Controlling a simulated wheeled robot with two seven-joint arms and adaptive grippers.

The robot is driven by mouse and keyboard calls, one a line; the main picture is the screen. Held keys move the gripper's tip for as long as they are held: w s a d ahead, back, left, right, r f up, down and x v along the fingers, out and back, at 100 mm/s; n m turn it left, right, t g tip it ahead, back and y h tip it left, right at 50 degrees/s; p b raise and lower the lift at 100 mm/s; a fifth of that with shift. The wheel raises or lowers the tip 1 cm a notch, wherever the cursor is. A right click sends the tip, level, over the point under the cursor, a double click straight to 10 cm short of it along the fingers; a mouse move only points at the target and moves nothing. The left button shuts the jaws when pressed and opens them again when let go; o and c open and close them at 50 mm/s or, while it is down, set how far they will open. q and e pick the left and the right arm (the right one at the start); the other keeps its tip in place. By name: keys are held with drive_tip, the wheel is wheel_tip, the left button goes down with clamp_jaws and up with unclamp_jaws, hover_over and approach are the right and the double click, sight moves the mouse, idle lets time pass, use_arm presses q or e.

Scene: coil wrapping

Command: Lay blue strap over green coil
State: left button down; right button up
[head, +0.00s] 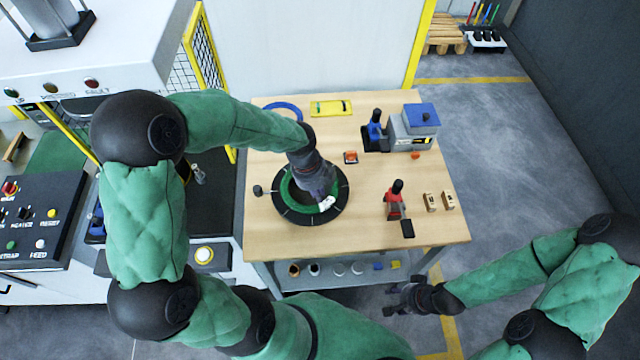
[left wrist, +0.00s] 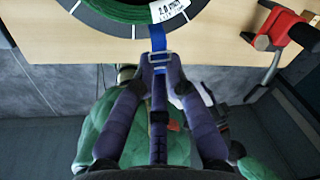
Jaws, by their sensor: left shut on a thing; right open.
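The green coil (head: 287,187) lies flat in a black ring on the wooden table, and its edge shows at the top of the left wrist view (left wrist: 110,10). A white label (head: 327,203) sits on it. My left gripper (head: 322,192) is over the coil's right side and hides part of it. In the left wrist view my left gripper (left wrist: 158,62) is shut on the blue strap (left wrist: 157,38), near a metal buckle. The strap reaches up to the ring's edge beside the label. My right gripper (head: 400,298) is open and empty, off the table's front edge.
A blue loop (head: 283,106) and a yellow item (head: 332,107) lie at the table's back. A grey machine (head: 408,132) stands at the back right. A red tool (head: 394,203) and two small tan blocks stand at the right. The table's front left is clear.

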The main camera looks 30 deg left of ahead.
idle(0.5)
use_arm(q)
drive_tip(key=shift+f+b, duration=2)
drive_tip(key=shift+f, duration=0.8)
drive_tip(key=shift+p, duration=0.3)
drive_tip(key=shift+f+b, duration=0.75)
drive_tip(key=shift+f, duration=0.45)
drive_tip(key=c, duration=1.2)
unclamp_jaws()
drive_tip(key=shift+s, duration=0.1)
wheel_tip(320, 180, up, 12)
drive_tip(key=a, duration=0.1)
drive_tip(key=shift+s+a, duration=0.4)
